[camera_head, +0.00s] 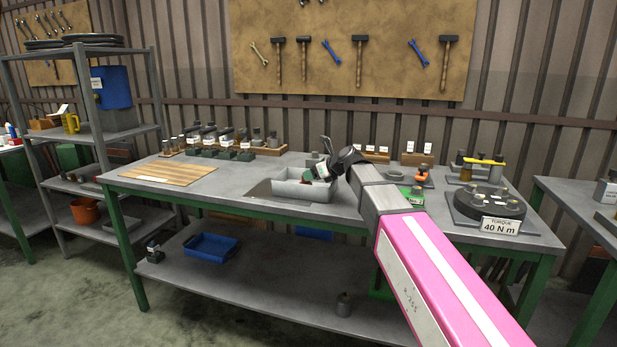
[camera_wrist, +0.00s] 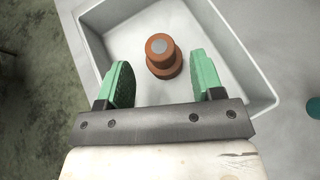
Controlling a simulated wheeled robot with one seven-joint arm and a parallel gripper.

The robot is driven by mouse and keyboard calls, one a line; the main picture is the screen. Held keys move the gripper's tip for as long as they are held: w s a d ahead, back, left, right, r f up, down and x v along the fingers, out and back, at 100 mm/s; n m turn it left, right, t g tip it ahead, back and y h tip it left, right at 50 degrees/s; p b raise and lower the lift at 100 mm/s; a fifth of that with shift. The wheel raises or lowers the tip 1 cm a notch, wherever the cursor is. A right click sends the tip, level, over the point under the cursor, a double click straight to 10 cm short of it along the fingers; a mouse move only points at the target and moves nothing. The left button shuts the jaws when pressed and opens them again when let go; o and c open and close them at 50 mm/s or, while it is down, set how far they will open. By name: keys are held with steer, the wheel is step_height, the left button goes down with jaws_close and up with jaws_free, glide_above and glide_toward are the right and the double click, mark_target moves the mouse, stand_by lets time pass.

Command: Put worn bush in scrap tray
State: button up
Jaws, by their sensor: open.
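A brown, stepped round bush (camera_wrist: 163,56) with a grey centre is inside a light grey tray (camera_wrist: 275,75) in the wrist view. The bush stands upright on the tray floor, clear of the walls. My gripper (camera_wrist: 163,82) is open, with one green pad to either side of the near part of the bush, and a gap shows on both sides. In the head view the grey tray (camera_head: 303,193) sits at the middle front of the bench, and my gripper (camera_head: 325,172) is over its right part.
A wooden board (camera_head: 170,172) lies on the left of the bench. Fixtures and a round black plate (camera_head: 490,203) stand at the right. A row of parts lines the back. A blue tray (camera_head: 210,247) is on the lower shelf.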

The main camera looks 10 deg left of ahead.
steer(key=v, duration=0.8)
steer(key=shift+d, duration=0.2)
